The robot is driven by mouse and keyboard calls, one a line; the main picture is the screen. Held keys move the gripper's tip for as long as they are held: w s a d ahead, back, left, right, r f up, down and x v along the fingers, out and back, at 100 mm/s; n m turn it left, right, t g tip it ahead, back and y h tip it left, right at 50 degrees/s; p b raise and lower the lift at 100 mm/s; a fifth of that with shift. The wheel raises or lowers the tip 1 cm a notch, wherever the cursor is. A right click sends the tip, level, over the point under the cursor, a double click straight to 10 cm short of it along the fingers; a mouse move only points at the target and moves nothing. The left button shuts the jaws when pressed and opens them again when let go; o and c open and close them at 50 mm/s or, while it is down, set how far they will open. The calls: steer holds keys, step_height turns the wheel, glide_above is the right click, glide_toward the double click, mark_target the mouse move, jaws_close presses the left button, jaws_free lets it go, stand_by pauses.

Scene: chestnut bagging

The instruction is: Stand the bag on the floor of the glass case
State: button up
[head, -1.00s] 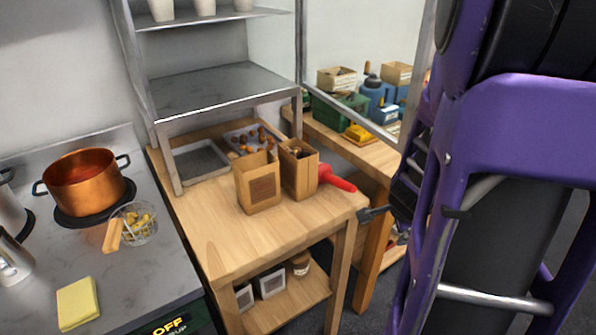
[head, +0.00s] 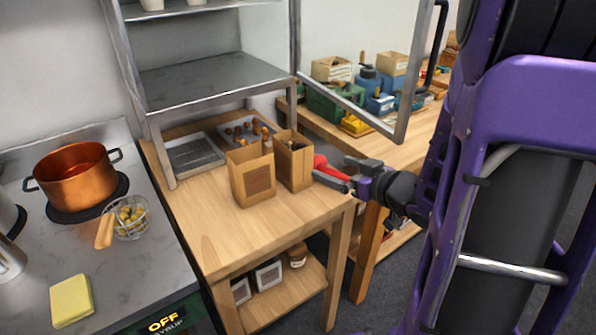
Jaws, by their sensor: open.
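Two open-topped brown paper bags stand upright on the wooden table. The left bag (head: 252,178) has a dark square on its front. The right bag (head: 294,165) stands close beside it, with something dark showing inside its mouth. My gripper (head: 324,173), with red fingers, is open just right of the right bag, pointing at its side. I cannot tell whether it touches the bag. The glass case (head: 160,125) has a metal frame and a bare grey floor (head: 205,82) raised above the back of the table. Its framed glass door (head: 403,90) stands swung open to the right.
A tray of chestnuts (head: 250,130) and an empty grey tray (head: 195,155) lie under the case. The table's front is clear.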

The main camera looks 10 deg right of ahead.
mark_target(305, 159)
steer(key=b+x, duration=0.1)
steer(key=x, duration=1.1)
steer(key=shift+a+f+b, duration=0.15)
steer(key=shift+a+b, duration=0.15)
steer(key=shift+b, duration=0.05)
steer(key=x, duration=0.4)
steer(key=shift+s+a+f+b, duration=0.15)
steer(key=shift+f+b, duration=0.2)
steer(key=shift+b, duration=0.05)
steer(key=shift+w+a+f, duration=0.1)
steer(key=shift+w+a, duration=0.05)
steer(key=shift+w, duration=0.3)
jaws_close()
